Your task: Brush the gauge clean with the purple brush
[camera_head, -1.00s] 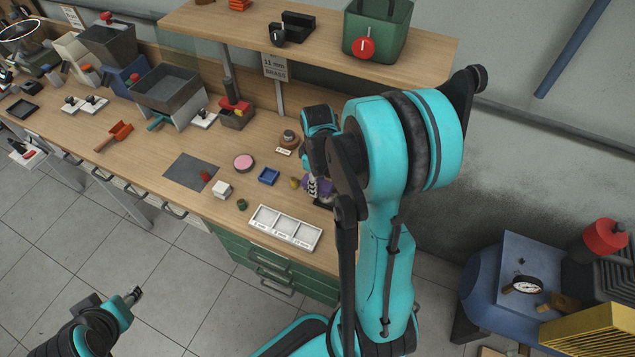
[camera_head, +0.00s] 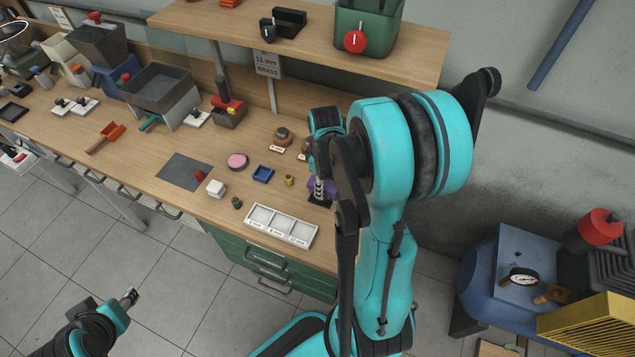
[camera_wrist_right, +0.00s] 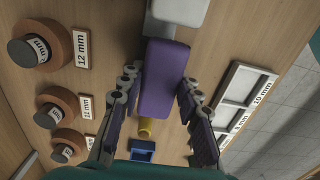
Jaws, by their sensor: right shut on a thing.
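The purple brush (camera_wrist_right: 165,80) lies between the fingers of my right gripper (camera_wrist_right: 157,92) in the right wrist view, and the gripper is shut on it. In the head view, my right gripper (camera_head: 318,187) is over the bench's right part, partly hidden by my arm, with some purple (camera_head: 331,184) showing beside it.
A white three-part tray (camera_head: 282,226), a small blue tray (camera_head: 263,174) and a brass cylinder (camera_head: 289,181) are on the bench near my right gripper. The wrist view shows several labelled round pieces (camera_wrist_right: 40,47) at left. A yellow finned block (camera_head: 590,328) stands near the gauge.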

